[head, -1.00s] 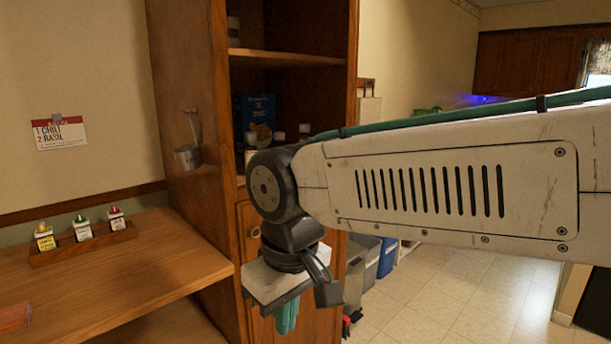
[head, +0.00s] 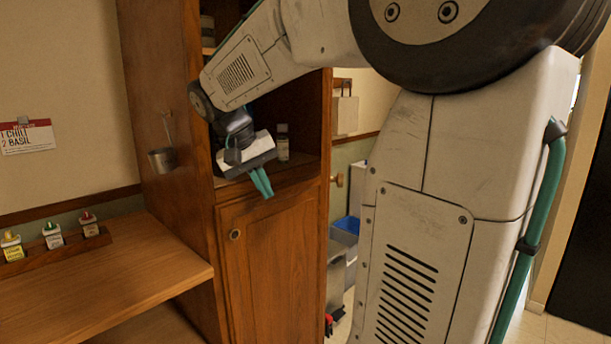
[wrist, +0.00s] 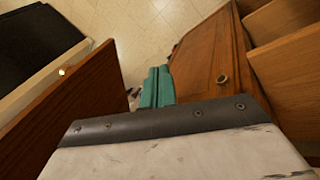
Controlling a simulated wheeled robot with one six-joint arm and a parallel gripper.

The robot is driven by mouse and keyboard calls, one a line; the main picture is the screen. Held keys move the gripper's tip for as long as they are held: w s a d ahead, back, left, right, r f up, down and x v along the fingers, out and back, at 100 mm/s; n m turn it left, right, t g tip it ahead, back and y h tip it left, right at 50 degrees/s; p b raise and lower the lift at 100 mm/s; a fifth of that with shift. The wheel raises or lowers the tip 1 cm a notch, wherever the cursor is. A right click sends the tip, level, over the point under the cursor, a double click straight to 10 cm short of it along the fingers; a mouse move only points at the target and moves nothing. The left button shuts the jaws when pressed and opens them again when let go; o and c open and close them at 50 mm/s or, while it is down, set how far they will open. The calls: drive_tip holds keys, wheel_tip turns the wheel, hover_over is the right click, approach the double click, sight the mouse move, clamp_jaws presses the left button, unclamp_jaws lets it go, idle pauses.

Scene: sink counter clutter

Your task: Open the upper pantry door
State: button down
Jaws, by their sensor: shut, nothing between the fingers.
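The wooden pantry (head: 160,100) stands at left centre in the head view. Its upper compartment is uncovered, with shelves showing. The upper door is not clear in the head view, where my arm covers much of the area. In the wrist view a wooden panel (wrist: 85,100) with a small pale knob stands out at left; it looks like that door swung open, but I cannot be certain. My gripper (head: 262,184) is shut and empty, its teal fingers pointing down in front of the compartment's lower edge. The fingers also show in the wrist view (wrist: 157,88).
The lower pantry door (head: 270,250) is closed, with a round knob (head: 235,234) at its upper left. A jar (head: 282,143) stands on the shelf beside my gripper. A wooden counter (head: 140,265) with a spice rack is at left. A ladle (head: 162,158) hangs on the pantry side.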

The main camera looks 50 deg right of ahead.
drive_tip(key=w+d+r+m+h, duration=0.2)
drive_tip(key=w+d+r+m, duration=0.25)
drive_tip(key=d+r, duration=0.25)
drive_tip(key=s+d+f, duration=0.6)
drive_tip(key=d+f, duration=0.1)
drive_tip(key=shift+d+f+m+g, duration=0.3)
drive_tip(key=shift+f+m, duration=0.1)
drive_tip(key=shift+m, duration=0.05)
drive_tip(key=shift+s, duration=0.15)
